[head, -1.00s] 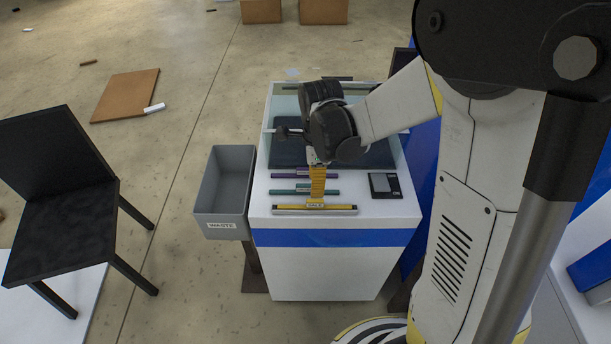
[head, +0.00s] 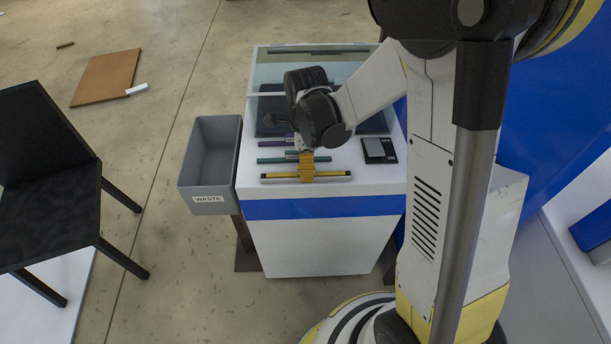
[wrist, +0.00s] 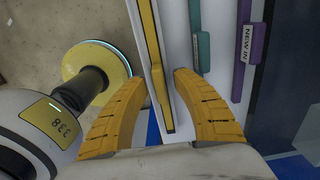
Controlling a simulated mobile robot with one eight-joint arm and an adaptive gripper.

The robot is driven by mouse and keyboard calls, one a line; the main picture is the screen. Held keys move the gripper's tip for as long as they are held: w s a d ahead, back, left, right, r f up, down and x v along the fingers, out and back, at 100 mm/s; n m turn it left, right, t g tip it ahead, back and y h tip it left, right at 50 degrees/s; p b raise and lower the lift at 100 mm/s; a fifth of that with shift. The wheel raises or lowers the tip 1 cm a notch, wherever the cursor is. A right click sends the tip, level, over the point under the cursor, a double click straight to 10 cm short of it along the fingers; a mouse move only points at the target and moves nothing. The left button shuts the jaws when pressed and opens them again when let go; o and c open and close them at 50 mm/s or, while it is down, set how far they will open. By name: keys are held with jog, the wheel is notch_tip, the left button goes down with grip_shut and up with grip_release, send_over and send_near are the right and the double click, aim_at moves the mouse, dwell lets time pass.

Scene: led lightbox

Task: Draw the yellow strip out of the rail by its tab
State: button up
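The yellow strip (head: 280,178) lies in its rail along the front edge of the white counter (head: 253,189). In the wrist view the strip (wrist: 147,25) runs down between my fingers, with a raised yellow piece on it that looks like the tab (wrist: 158,85). My gripper (wrist: 160,74) is open, one yellow finger on each side of the strip and tab, with gaps showing on both sides. In the head view my gripper (head: 306,172) is over the middle of the strip and hides that part.
A teal strip (head: 276,160) and a purple strip (wrist: 250,50) lie behind the yellow one. A dark card-like device (head: 378,150) sits to the right. A grey bin labelled WASTE (head: 210,190) stands left of the counter. A black chair (head: 45,190) is farther left.

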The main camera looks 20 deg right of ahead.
jog(key=shift+c, duration=0.5)
jog(key=shift+r, duration=0.1)
grip_shut()
jog(key=shift+r, duration=0.15)
jog(key=shift+r+p, duration=0.55)
notch_tip(320, 180, up, 13)
jog(key=p, duration=0.9)
jog(key=shift+p, duration=0.3)
